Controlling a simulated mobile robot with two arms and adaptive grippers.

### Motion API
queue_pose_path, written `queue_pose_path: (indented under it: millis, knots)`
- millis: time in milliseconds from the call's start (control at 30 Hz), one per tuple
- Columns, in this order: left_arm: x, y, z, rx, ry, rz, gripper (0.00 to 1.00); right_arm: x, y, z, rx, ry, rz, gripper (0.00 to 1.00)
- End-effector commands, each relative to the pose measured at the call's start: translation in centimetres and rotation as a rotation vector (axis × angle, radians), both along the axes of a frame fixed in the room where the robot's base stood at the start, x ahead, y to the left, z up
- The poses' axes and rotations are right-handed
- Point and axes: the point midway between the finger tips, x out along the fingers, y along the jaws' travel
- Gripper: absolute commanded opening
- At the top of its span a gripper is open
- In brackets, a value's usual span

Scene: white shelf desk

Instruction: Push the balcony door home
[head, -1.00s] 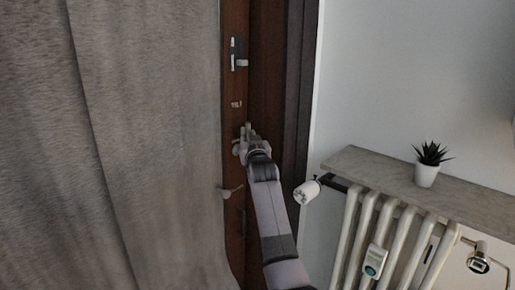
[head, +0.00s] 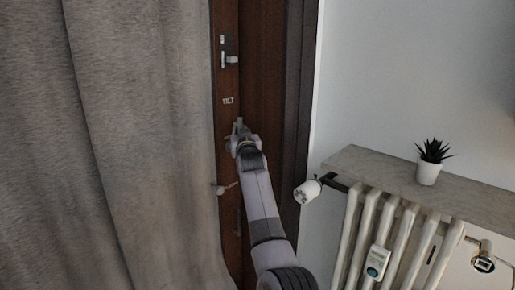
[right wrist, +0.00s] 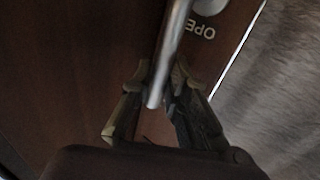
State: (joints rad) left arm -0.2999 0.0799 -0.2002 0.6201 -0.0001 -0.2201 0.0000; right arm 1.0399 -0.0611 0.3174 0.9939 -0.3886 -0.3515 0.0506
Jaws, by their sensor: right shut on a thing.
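The dark brown balcony door (head: 228,85) shows as a narrow upright strip beside the grey curtain, with a "TILT" label and a metal fitting (head: 229,50) above it. The curtain hides most of the door. My right gripper (head: 238,132) is at the door's handle, below the label. In the right wrist view, my right gripper (right wrist: 162,88) is shut on the metal bar handle (right wrist: 170,45), its fingers on both sides of the bar's end. Part of an "OPEN" label (right wrist: 196,28) shows beside it. My left gripper is not in view.
A grey curtain (head: 130,140) hangs at the left. The dark door frame (head: 297,110) stands right of the door. A white radiator (head: 385,240), its valve knob (head: 307,192) and a stone shelf (head: 385,170) with a potted plant (head: 430,165) are close at the right of my arm.

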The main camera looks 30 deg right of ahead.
Motion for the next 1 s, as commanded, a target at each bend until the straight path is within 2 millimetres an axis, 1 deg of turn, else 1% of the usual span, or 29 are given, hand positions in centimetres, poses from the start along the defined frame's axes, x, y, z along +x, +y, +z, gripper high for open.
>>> queue_pose_path:
  millis: [500,533,1000]
  knots:
    - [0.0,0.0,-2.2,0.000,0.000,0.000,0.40,1.9,0.4,-0.2,0.003,0.002,-0.005,0.00]
    - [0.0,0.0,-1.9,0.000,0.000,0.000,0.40,1.8,0.3,-0.1,0.002,0.003,-0.005,0.17]
    - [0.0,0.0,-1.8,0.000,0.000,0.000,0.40,1.8,0.4,0.0,0.003,0.001,-0.003,0.48]
